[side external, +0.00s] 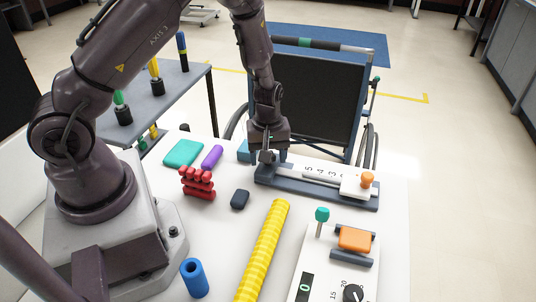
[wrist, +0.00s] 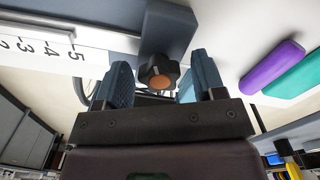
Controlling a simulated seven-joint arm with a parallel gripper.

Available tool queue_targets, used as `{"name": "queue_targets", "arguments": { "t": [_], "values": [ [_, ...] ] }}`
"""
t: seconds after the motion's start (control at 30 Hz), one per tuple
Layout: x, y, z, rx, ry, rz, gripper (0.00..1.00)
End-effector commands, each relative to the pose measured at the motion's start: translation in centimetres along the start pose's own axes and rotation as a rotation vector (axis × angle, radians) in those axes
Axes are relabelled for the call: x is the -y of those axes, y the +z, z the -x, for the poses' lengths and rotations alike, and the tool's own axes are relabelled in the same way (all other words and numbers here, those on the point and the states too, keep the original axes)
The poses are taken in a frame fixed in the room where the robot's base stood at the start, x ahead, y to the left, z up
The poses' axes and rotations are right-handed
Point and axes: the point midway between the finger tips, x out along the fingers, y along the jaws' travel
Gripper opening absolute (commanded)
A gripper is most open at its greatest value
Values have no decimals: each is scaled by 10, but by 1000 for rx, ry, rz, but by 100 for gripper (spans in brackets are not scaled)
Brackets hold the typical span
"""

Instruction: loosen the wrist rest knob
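A dark knob with a brown-orange face (wrist: 160,76) shows at the end of the numbered rail in the wrist view. It appears between my gripper's two blue-grey fingers (wrist: 158,70), with a visible gap on the left and little on the right. My gripper is open; I cannot tell whether either finger touches the knob. In the side view, my gripper (side external: 268,157) points down at the left end of the dark rail (side external: 310,190) and hides this knob. An orange knob (side external: 367,179) stands on the white block at the rail's right end. I cannot tell which knob is the wrist rest's.
A yellow ribbed tube (side external: 264,250), red stacked pieces (side external: 197,183), a dark block (side external: 240,199), a purple roll (side external: 212,157) and a teal pad (side external: 184,153) lie nearby. A panel with an orange pad (side external: 355,238) and teal-topped lever (side external: 322,215) stands front right.

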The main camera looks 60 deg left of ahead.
Motion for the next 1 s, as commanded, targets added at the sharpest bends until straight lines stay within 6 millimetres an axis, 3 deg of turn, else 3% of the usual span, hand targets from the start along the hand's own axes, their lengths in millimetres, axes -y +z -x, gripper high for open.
{"name": "queue_targets", "arguments": {
  "t": [0.27, 0.37, 0.7, 1.0],
  "values": [
    [-1, 0, 6, -1, 2, -2, 63],
    [-1, -1, 19, -3, 4, -1, 63],
    [-1, 0, 94, -2, 6, -2, 63],
    [-1, 0, 128, -1, 2, -1, 63]
  ]
}}
